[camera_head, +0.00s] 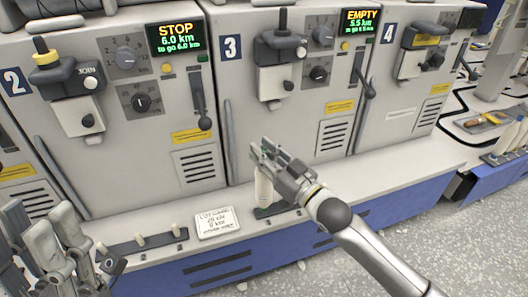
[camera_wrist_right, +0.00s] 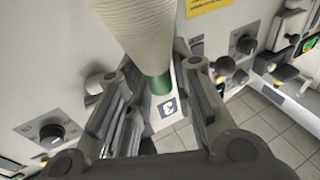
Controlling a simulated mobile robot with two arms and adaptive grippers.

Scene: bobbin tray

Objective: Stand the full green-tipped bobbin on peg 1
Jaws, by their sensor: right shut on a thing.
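My right gripper (camera_head: 268,160) is shut on a cream bobbin (camera_head: 263,190) in front of machine 3. In the right wrist view, the wound bobbin (camera_wrist_right: 140,28) shows large between the fingers (camera_wrist_right: 160,108), with its green tip (camera_wrist_right: 158,84). In the head view its lower end is near a dark holder (camera_head: 274,210) on the ledge; I cannot tell if they touch. My left gripper (camera_head: 52,240) is at the lower left edge, and its jaw opening is unclear. A dark strip with several pale pegs (camera_head: 140,241) lies in front of machine 2. No peg marked 1 is recognisable.
A written card (camera_head: 217,222) lies on the ledge between the peg strip and the holder. Machine panels with levers (camera_head: 203,115) rise behind. A tray (camera_head: 470,124) and several bobbins (camera_head: 512,134) are at the far right. Pale bits lie on the floor (camera_head: 300,265).

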